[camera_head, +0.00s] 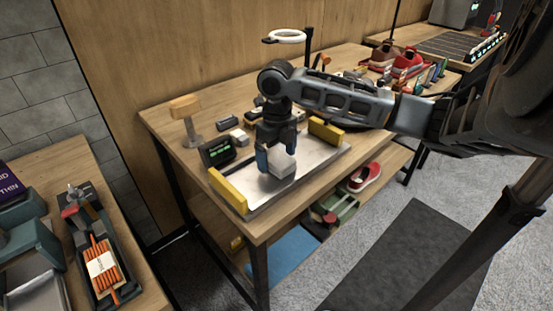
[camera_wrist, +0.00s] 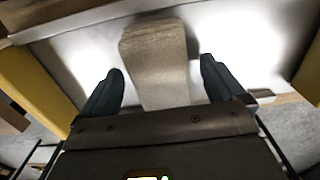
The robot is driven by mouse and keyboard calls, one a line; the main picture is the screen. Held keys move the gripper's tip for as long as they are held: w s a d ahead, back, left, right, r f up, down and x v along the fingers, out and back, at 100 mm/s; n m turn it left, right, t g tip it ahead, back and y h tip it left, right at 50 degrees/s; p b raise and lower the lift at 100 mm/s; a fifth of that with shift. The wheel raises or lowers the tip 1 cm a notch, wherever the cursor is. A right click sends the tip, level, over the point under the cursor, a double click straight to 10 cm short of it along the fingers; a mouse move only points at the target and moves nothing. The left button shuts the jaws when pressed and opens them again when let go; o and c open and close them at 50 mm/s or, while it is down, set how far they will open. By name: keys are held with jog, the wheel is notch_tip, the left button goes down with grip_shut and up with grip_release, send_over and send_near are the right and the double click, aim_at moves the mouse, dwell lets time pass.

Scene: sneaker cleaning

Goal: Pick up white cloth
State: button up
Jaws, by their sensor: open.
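The white cloth (camera_head: 281,163) is a small pale block-like piece at the metal tray on the wooden table. In the wrist view the cloth (camera_wrist: 158,62) looks beige and textured and lies between my two fingers, with visible gaps on both sides. My gripper (camera_head: 272,160) points down at the cloth from above. It also shows in the wrist view (camera_wrist: 160,90), fingers apart. The near end of the cloth is hidden by my gripper body in the wrist view.
The metal tray (camera_head: 318,160) has yellow end blocks (camera_head: 228,190) and (camera_head: 326,131). A small display (camera_head: 217,151) and a wooden-headed mallet (camera_head: 186,118) stand to the left. Red sneakers (camera_head: 407,62) are at the back right. A lower shelf holds another red shoe (camera_head: 364,177).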

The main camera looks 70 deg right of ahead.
aim_at(279, 155)
jog(key=shift+f, duration=0.45)
jog(key=c, duration=1.1)
jog(key=shift+r, duration=0.1)
jog(key=shift+c, duration=0.2)
jog(key=shift+r, duration=0.4)
jog(key=r, duration=0.1)
jog(key=r+b, duration=0.1)
jog(key=r, duration=0.1)
jog(key=shift+s+d+r, duration=0.2)
jog(key=shift+d+r, duration=0.05)
jog(key=shift+d, duration=0.1)
jog(key=s+d+r+b, duration=0.2)
jog(key=s+d+r, duration=0.4)
jog(key=s+d, duration=0.1)
jog(key=shift+d+r, duration=0.3)
jog(key=shift+d, duration=0.3)
